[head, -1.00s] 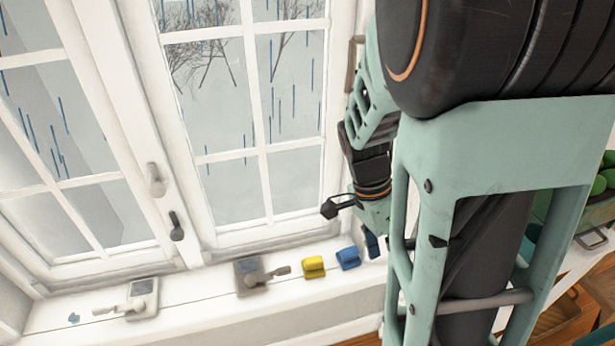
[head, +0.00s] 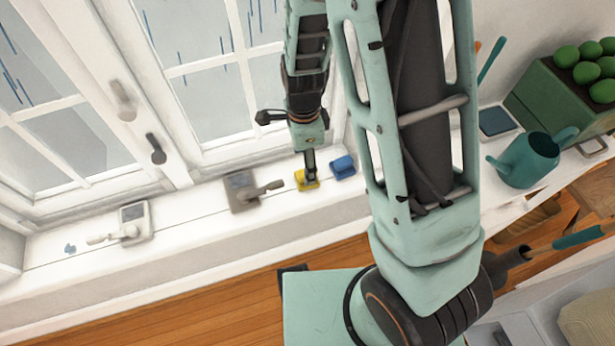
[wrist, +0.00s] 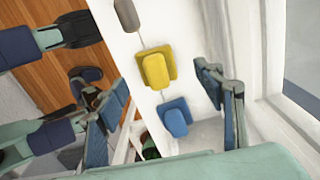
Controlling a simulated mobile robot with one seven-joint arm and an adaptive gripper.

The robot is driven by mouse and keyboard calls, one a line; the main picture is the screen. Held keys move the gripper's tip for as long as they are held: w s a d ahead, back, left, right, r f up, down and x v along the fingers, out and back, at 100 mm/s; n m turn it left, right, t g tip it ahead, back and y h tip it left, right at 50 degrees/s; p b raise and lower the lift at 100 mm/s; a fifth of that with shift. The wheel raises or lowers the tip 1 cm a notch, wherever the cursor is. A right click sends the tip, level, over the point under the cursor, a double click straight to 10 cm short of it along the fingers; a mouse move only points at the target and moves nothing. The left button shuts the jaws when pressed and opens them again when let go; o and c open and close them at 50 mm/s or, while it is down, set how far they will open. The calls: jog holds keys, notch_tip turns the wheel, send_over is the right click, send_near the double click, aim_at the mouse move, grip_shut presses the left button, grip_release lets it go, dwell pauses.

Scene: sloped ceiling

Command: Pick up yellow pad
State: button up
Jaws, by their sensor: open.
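The yellow pad (head: 301,183) lies on the white windowsill, between a grey device and a blue pad (head: 343,167). In the wrist view the yellow pad (wrist: 157,68) has a rounded raised block on a flatter square base, and the blue pad (wrist: 175,120) of like shape lies just below it. My gripper (head: 311,165) points down at the yellow pad in the head view and covers part of it. In the wrist view my gripper (wrist: 163,80) is open and empty, its fingers apart on either side of the pad. I cannot tell the exact height left.
The window frame rises close behind the sill. A grey device with a handle (head: 243,190) and a white one (head: 135,222) stand to the left. A teal watering can (head: 530,160) and a green crate (head: 555,100) of green fruit are at right.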

jog(key=f, duration=0.1)
jog(key=f+b, duration=0.1)
jog(key=f, duration=0.1)
jog(key=f+b, duration=0.1)
jog(key=f, duration=0.1)
jog(key=shift+s+d+f, duration=0.2)
jog(key=shift+s+d, duration=0.05)
jog(key=shift+r, duration=0.1)
jog(key=c, duration=1)
jog(key=shift+r, duration=0.1)
jog(key=shift+c, duration=0.2)
jog(key=shift+r, duration=0.2)
notch_tip(320, 180, up, 2)
jog(key=shift+w+r+p, duration=0.1)
jog(key=shift+p, duration=0.5)
jog(key=s+a+r, duration=0.3)
jog(key=s+r, duration=0.7)
jog(key=s, duration=0.3)
jog(key=shift+s+a+p, duration=0.2)
jog(key=shift+s+p, duration=0.15)
jog(key=shift+p, duration=0.1)
